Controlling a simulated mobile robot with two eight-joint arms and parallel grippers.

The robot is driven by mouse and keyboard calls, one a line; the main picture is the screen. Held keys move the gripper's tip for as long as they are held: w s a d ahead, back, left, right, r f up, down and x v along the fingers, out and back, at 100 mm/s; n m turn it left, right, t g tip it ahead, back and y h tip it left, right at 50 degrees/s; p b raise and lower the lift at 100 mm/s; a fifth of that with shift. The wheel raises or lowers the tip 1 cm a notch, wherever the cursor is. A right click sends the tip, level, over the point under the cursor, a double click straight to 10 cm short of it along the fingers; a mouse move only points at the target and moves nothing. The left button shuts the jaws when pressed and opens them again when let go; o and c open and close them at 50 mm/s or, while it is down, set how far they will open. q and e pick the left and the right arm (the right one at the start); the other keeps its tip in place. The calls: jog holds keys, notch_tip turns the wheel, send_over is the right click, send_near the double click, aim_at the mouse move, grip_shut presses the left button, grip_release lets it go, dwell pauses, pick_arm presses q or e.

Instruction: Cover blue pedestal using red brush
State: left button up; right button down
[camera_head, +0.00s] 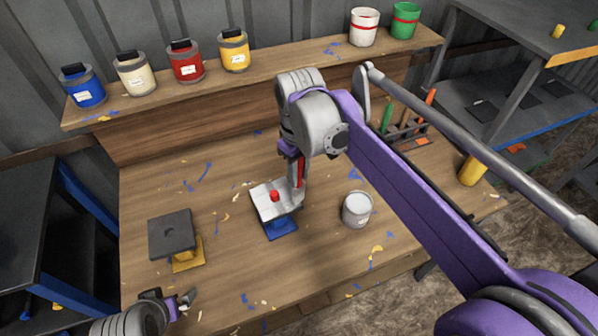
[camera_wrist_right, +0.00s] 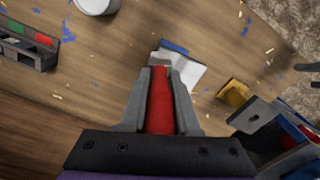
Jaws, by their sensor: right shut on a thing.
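The blue pedestal (camera_head: 281,227) stands mid-table with a pale, whitish square top (camera_head: 268,207). A small red piece (camera_head: 274,196) shows on that top. My right gripper (camera_head: 297,180) is above the right side of the pedestal, shut on the red brush (camera_head: 301,170). In the right wrist view the red brush handle (camera_wrist_right: 160,105) sits between both fingers, with its far end over the pale top (camera_wrist_right: 188,76). Whether the bristles touch the top cannot be told. My left gripper (camera_head: 180,303) is open and empty at the table's front left.
A yellow pedestal (camera_head: 188,254) with a dark top (camera_head: 172,232) stands to the left. A grey-white can (camera_head: 357,209) is close on the right. A tool rack (camera_head: 408,136) is at the back right. Several paint cans line the rear shelf (camera_head: 140,109).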

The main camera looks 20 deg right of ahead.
jog(key=shift+f, duration=0.55)
jog(key=shift+a, duration=0.1)
dwell(0.3)
jog(key=shift+s+a, duration=0.55)
jog(key=shift+a, duration=4.15)
jog(key=shift+w+d, duration=0.15)
jog(key=shift+d, duration=1.45)
jog(key=shift+w+d, duration=0.2)
jog(key=shift+d, duration=1.4)
jog(key=shift+w+d, duration=0.15)
jog(key=shift+d, duration=1.45)
